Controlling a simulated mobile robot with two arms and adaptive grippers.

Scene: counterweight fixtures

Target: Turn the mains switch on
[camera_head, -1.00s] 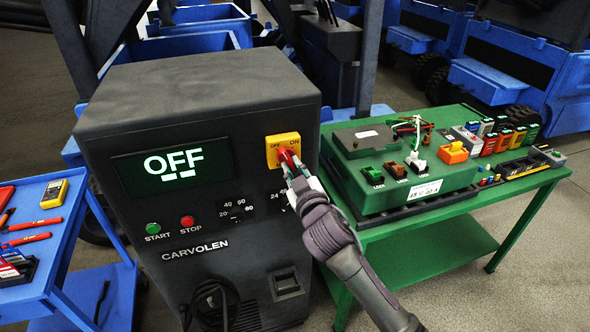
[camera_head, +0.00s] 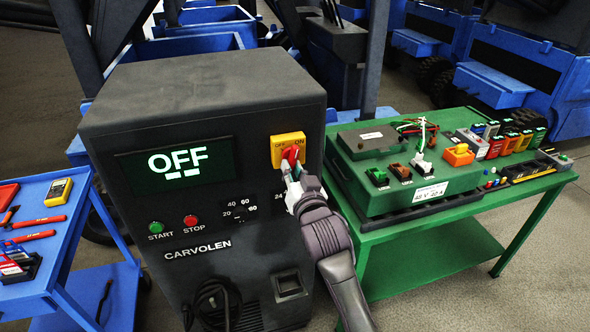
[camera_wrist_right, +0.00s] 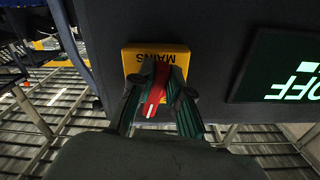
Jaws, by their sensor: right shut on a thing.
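The mains switch is a red rotary handle (camera_head: 291,154) on a yellow plate (camera_head: 279,141) marked OFF and ON, on the front of the dark CARVOLEN cabinet (camera_head: 205,90). The cabinet's display (camera_head: 178,165) reads OFF. My right gripper (camera_head: 293,168) is at the switch, its fingers on either side of the red handle. In the right wrist view the fingers close on the red handle (camera_wrist_right: 155,90), which is tilted, with the yellow MAINS plate (camera_wrist_right: 135,58) behind it. The fingers partly hide the handle. My left gripper is not in view.
A green table (camera_head: 470,210) with a battery unit, small switches and coloured blocks stands right of the cabinet. A blue tool cart (camera_head: 65,235) stands at left. Green START (camera_head: 155,227) and red STOP (camera_head: 190,220) buttons sit lower on the cabinet front.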

